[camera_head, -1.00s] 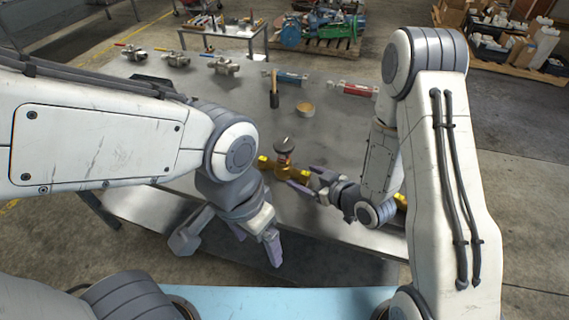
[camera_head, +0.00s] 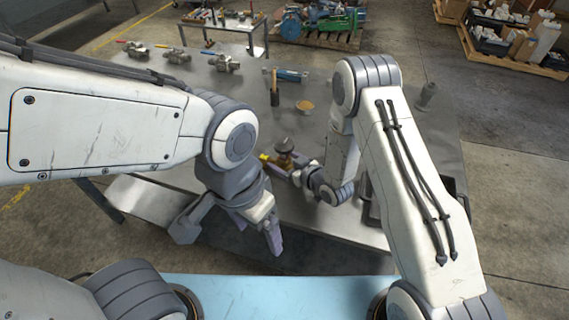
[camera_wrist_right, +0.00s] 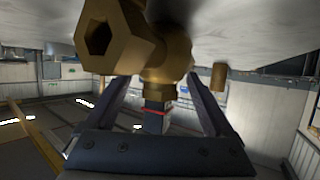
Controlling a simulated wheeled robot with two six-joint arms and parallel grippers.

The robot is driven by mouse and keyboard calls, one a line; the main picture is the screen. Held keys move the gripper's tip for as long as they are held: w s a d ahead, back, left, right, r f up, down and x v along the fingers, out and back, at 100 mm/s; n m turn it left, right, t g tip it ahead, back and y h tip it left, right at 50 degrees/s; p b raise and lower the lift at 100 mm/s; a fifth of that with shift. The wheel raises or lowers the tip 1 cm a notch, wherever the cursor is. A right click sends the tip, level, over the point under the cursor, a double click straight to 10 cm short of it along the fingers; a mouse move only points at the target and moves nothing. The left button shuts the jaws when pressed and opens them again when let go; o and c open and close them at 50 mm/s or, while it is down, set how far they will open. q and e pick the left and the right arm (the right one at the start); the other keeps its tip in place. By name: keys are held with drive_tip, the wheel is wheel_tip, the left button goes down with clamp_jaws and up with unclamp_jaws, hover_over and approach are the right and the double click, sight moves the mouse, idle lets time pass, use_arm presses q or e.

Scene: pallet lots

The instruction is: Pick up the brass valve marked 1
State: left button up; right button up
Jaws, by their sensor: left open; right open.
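The brass valve (camera_head: 284,160) stands near the front of the metal table, with a dark round top and a yellow part at its left. In the right wrist view the brass valve (camera_wrist_right: 163,62) fills the upper middle, with a hex opening facing left. My right gripper (camera_wrist_right: 158,100) is open, with a finger on each side of the valve's lower part. In the head view my right gripper (camera_head: 290,170) is partly hidden at the valve. I cannot read a number on the valve. My left gripper (camera_head: 230,236) is open and empty, in front of the table edge.
Several steel valves (camera_head: 176,56) stand at the table's back left. A mallet (camera_head: 274,92), a blue valve (camera_head: 292,74) and a tan disc (camera_head: 305,106) lie behind the brass valve. A grey cylinder (camera_head: 427,96) stands at the right. A dark tray (camera_head: 371,208) is partly behind my right arm.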

clamp_jaws()
drive_tip(key=shift+w, duration=0.1)
drive_tip(key=shift+r, duration=0.2)
